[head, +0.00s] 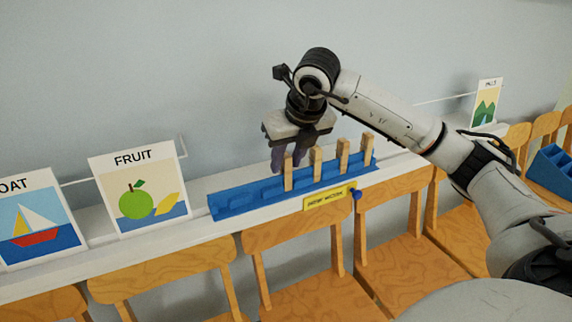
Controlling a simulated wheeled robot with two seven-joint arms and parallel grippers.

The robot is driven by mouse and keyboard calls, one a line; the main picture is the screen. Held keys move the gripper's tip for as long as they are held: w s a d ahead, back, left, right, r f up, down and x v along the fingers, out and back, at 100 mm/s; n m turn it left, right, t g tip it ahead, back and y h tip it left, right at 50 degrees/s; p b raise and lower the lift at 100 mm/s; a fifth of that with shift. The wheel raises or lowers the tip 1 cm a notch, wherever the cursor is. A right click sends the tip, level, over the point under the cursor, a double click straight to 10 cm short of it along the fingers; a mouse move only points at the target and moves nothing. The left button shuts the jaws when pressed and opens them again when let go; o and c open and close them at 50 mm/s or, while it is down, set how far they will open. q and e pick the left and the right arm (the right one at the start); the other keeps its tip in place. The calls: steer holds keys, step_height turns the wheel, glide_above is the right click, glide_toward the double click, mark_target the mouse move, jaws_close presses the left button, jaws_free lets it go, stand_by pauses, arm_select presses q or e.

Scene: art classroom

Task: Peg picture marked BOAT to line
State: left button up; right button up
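The picture marked BOAT (38,222) is at the left edge of the head view, partly cut off. It shows a sailboat with a red hull and leans upright on the white ledge. A blue peg rack (235,203) on the ledge holds several upright wooden pegs (343,155). My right gripper (288,162) points down over the rack at its leftmost peg (288,178). Its dark fingers are close to that peg, but whether they grip it is not clear. A thin line (440,98) shows along the wall behind my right arm. My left gripper is out of view.
A FRUIT picture (138,190) stands between BOAT and the rack. Another picture with green hills (485,106) is at the far right. Wooden chairs (300,235) line the front of the ledge. A yellow label (330,198) is below the rack. A blue bin (552,168) is at the right.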

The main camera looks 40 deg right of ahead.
steer(key=c, duration=0.7)
steer(key=shift+r+p, duration=2.6)
steer(key=shift+r, duration=0.55)
steer(key=shift+c, duration=0.2)
steer(key=shift+s, duration=0.15)
steer(key=shift+s+a, duration=0.1)
steer(key=shift+s, duration=0.15)
steer(key=shift+s+a+r+b, duration=0.15)
steer(key=shift+s+a+b, duration=0.1)
steer(key=shift+s, duration=0.4)
steer(key=shift+s+a+r+b, duration=0.2)
steer(key=shift+s+b, duration=0.1)
steer(key=shift+s, duration=0.4)
steer(key=shift+s+a+r+b, duration=0.1)
steer(key=shift+s+a+b, duration=0.15)
steer(key=shift+s, duration=0.4)
